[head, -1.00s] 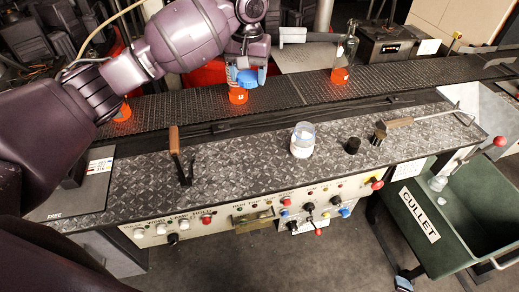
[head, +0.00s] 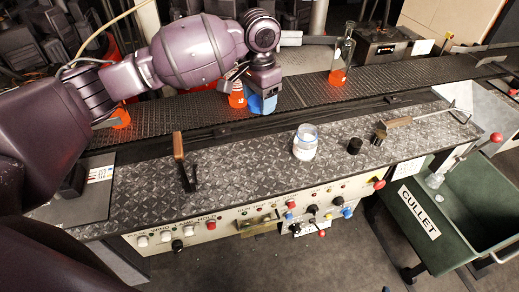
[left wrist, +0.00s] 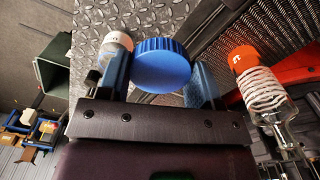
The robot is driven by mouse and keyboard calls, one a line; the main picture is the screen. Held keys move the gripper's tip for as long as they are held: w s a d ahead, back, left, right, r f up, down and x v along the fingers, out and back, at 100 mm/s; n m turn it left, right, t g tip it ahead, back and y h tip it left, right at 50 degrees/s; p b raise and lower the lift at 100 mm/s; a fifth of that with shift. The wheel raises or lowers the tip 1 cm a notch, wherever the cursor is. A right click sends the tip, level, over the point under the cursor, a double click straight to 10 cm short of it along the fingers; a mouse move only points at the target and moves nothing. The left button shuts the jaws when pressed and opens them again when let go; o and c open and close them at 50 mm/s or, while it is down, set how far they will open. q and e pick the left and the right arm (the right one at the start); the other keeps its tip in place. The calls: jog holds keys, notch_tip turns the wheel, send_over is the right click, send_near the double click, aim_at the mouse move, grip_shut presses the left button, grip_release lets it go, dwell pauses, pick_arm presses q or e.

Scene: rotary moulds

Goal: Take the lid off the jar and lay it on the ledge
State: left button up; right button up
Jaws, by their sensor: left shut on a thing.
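My left gripper (head: 262,92) is shut on a round blue lid (head: 262,104) with a ribbed rim. In the left wrist view the lid (left wrist: 162,66) sits between the two blue fingers. In the head view the gripper and lid are over the near edge of the dark conveyor, left of and behind the jar. The glass jar (head: 305,143), with white contents, stands upright and without a lid on the diamond-plate ledge (head: 240,165). The jar (left wrist: 118,42) also shows beyond the left finger in the left wrist view. My right gripper is out of view.
Orange-bottomed glass bottles stand on the conveyor (head: 300,88); one (head: 237,95) is close beside the lid. A wooden-handled tool (head: 180,160) is on the ledge at left; a dark cup (head: 354,146) and long-handled tool (head: 415,120) lie right of the jar. Ledge between is clear.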

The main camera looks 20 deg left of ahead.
aim_at(259, 153)
pick_arm(q)
notch_tip(259, 153, down, 17)
jog(key=shift+f+b, duration=0.1)
jog(key=shift+b, duration=0.5)
jog(key=shift+f, duration=0.1)
jog(key=o, duration=1)
